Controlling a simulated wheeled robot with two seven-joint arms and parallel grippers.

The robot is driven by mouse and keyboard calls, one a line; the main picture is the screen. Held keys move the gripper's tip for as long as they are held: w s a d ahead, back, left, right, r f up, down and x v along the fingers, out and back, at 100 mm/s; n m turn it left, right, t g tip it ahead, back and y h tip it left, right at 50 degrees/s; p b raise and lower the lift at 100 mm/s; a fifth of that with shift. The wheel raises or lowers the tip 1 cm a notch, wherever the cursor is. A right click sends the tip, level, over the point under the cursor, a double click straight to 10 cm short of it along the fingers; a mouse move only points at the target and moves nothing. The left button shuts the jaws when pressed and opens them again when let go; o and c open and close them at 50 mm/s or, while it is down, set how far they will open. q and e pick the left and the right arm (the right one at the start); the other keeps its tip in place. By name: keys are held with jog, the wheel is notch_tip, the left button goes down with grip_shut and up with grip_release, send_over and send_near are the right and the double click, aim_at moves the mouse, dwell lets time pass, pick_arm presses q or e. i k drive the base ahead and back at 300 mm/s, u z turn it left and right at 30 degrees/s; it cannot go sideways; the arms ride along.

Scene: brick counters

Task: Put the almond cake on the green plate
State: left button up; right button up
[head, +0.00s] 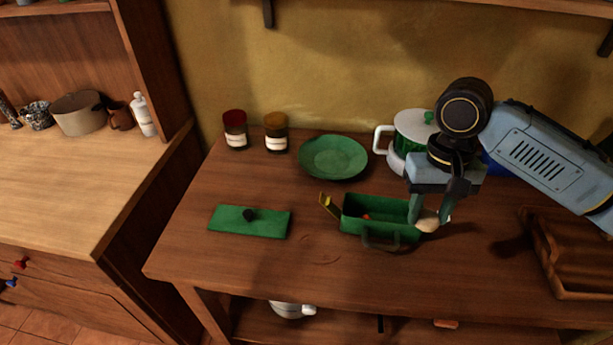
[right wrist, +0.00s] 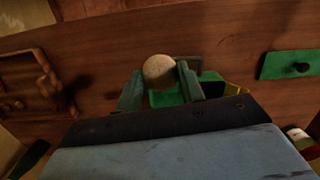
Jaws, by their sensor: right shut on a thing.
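The almond cake, a small round pale-beige piece (head: 427,224), is between the fingertips of my right gripper (head: 430,213), which is shut on it. It also shows in the right wrist view (right wrist: 158,70) between the two green-grey fingers. The cake is at the right end of an open green box (head: 362,226); I cannot tell whether it is above the box or beside it. The green plate (head: 333,157) lies empty on the wooden table, behind and left of the box. My left gripper is not in view.
A green lid with a dark knob (head: 250,221) lies left of the box. Two labelled jars (head: 235,130) stand at the back left. A white-and-green pot (head: 416,130) stands right of the plate, near my right arm. A wooden rack (head: 575,255) is at the right.

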aim_at(341, 162)
jog(key=u, duration=0.4)
jog(key=k, duration=0.9)
jog(key=u, duration=1.1)
jog(key=i, duration=1.05)
jog(key=z, duration=0.5)
jog(key=i, duration=0.75)
jog(key=z, duration=0.6)
